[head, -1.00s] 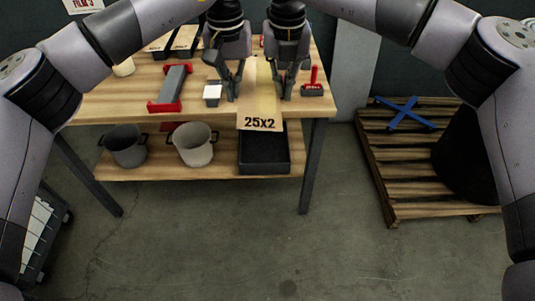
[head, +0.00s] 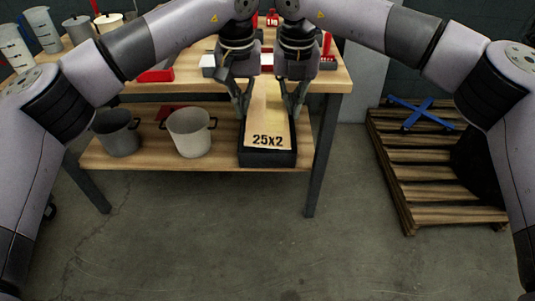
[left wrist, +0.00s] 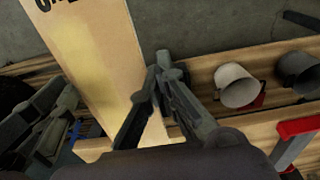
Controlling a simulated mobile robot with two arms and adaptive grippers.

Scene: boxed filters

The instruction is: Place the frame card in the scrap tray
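The frame card (head: 266,115), a long tan piece marked 25x2, is held between my two grippers and slopes down toward the camera. My left gripper (head: 242,112) is shut on its left edge and my right gripper (head: 293,112) on its right edge. The left wrist view also shows the card (left wrist: 90,50), with the left fingertips at its edge. The scrap tray (head: 267,159), black and open, is on the lower shelf. In the head view, the card's near end overlaps the tray and hides most of its inside. I cannot tell whether they touch.
A grey pot (head: 117,133) and a lighter pot (head: 189,133) stand on the lower shelf (head: 222,160) left of the tray. The bench top (head: 205,82) is just above. A pallet (head: 430,165) with a blue cross is at the right. The floor in front is clear.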

